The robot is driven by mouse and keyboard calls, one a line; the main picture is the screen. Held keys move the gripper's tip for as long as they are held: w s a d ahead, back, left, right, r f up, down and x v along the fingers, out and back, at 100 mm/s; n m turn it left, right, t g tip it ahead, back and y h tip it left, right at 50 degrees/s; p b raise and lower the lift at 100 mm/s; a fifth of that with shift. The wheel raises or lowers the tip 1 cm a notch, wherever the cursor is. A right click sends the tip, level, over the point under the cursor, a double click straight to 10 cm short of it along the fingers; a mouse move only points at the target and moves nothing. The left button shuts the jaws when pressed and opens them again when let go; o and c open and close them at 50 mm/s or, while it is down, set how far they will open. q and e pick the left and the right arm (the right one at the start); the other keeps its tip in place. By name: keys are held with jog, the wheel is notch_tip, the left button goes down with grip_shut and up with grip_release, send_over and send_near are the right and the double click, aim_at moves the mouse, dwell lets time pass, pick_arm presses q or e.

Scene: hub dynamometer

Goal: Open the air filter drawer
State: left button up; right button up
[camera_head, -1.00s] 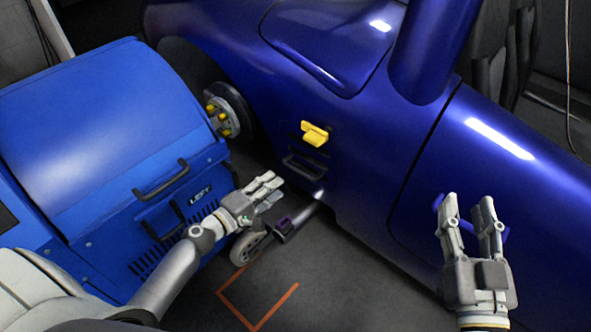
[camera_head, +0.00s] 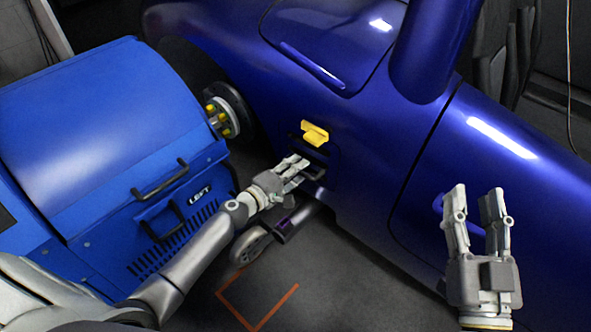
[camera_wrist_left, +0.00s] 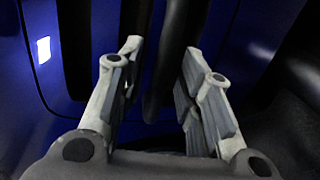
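The air filter drawer appears to be the small panel with a dark handle (camera_head: 317,174) in the blue car's side, below a yellow latch (camera_head: 314,134). The panel looks flush with the bodywork. My left gripper (camera_head: 299,164) is at this handle and hides much of it. In the left wrist view its two fingers (camera_wrist_left: 160,68) stand apart, with a dark bar (camera_wrist_left: 172,55) showing between them; I cannot tell if they touch it. My right gripper (camera_head: 474,192) is open and empty, in front of the car's door at the right.
The blue dynamometer unit (camera_head: 100,130), with black handles and the word LEFT, stands at the left by the wheel hub (camera_head: 220,115). A caster wheel (camera_head: 250,246) is below my left arm. The floor by the orange marking (camera_head: 255,325) is clear.

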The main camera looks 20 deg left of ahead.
pick_arm(q)
grip_shut()
jog(key=shift+s, duration=0.1)
